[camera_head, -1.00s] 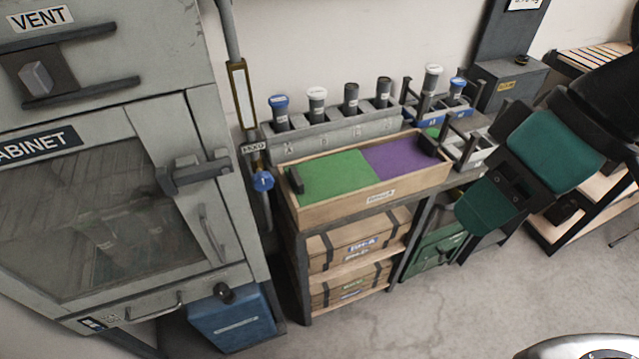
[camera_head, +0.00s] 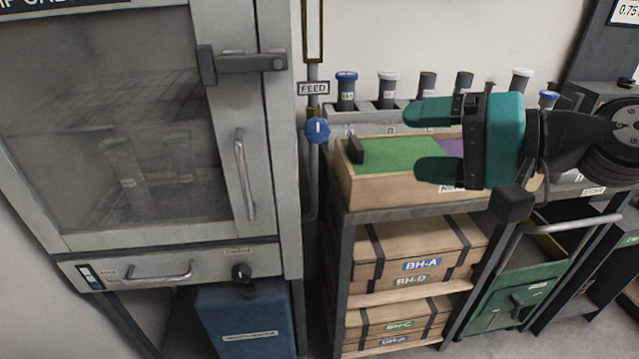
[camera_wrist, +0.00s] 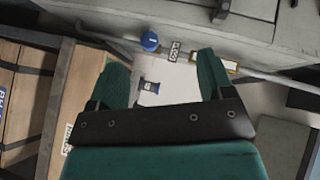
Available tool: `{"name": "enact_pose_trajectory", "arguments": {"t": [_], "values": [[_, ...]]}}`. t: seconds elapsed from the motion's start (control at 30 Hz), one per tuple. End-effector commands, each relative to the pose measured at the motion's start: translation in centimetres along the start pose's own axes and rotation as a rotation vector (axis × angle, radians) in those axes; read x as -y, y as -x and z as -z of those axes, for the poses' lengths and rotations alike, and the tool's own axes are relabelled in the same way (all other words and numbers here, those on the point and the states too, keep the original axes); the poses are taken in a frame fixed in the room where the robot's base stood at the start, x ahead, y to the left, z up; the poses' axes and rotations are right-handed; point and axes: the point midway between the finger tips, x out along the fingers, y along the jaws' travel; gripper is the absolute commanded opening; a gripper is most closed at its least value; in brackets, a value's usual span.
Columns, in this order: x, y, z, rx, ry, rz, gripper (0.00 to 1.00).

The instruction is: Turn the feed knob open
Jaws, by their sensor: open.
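The feed knob (camera_head: 317,130) is a round blue knob on a thin vertical pipe, just right of the cabinet, below a FEED label (camera_head: 313,88). My gripper (camera_head: 425,141) is open and empty, with green fingers pointing left toward the knob. A clear gap lies between the fingertips and the knob in the head view. In the wrist view the knob (camera_wrist: 150,41) shows beyond and between the open fingers (camera_wrist: 165,75), nearer the left one. Which way the knob is set cannot be told.
The grey cabinet (camera_head: 285,230) with its door handle (camera_head: 245,175) stands left of the pipe. A wooden tray (camera_head: 385,190) with green and purple halves lies below my gripper. Capped tubes (camera_head: 387,90) stand in a rack behind. Boxes (camera_head: 415,252) fill the shelf below.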

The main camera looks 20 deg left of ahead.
Motion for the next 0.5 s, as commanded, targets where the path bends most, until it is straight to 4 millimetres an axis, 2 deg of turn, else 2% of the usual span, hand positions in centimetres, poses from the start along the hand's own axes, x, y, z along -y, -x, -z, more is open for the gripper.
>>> {"name": "enact_pose_trajectory", "arguments": {"t": [0.03,0.2,0.33,0.5], "values": [[-4.1,-2.0,0.2,-0.028,-0.066,0.069,0.74],[-8.4,-4.8,2.6,-0.112,-0.272,0.282,0.74],[-10.6,-5.6,3.9,-0.151,-0.384,0.386,0.74],[-11.2,-5.9,4.7,-0.172,-0.445,0.442,0.74]]}}
